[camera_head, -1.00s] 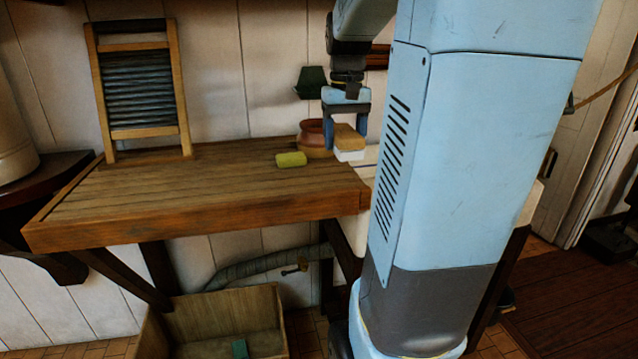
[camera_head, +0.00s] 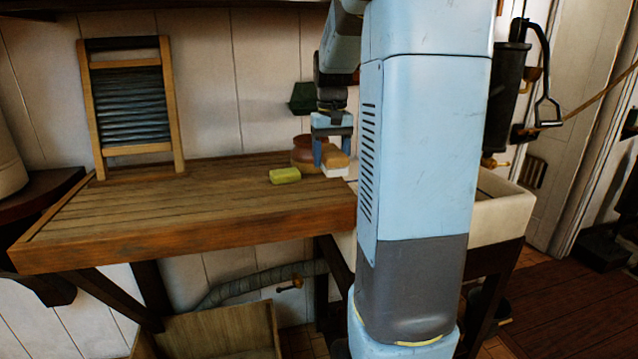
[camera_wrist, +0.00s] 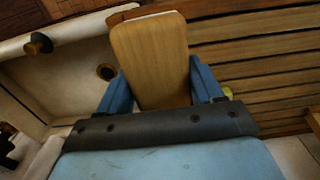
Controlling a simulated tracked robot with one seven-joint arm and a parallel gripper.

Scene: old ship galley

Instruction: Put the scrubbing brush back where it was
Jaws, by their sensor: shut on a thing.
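The scrubbing brush (camera_head: 335,160) has a flat wooden back and a pale underside. My gripper (camera_head: 332,158) is shut on it, at the right end of the wooden draining board (camera_head: 190,205), near the sink. In the wrist view the brush's wooden back (camera_wrist: 150,62) sits between the two blue fingers of my gripper (camera_wrist: 150,85). The brush lies across the border between the sink and the slatted board. I cannot tell whether its underside touches anything.
A yellow-green sponge or soap block (camera_head: 285,176) and a brown clay pot (camera_head: 304,152) stand close left of the brush. A washboard (camera_head: 131,108) leans at the back left. The white sink (camera_head: 505,215) is at right. The middle of the board is clear.

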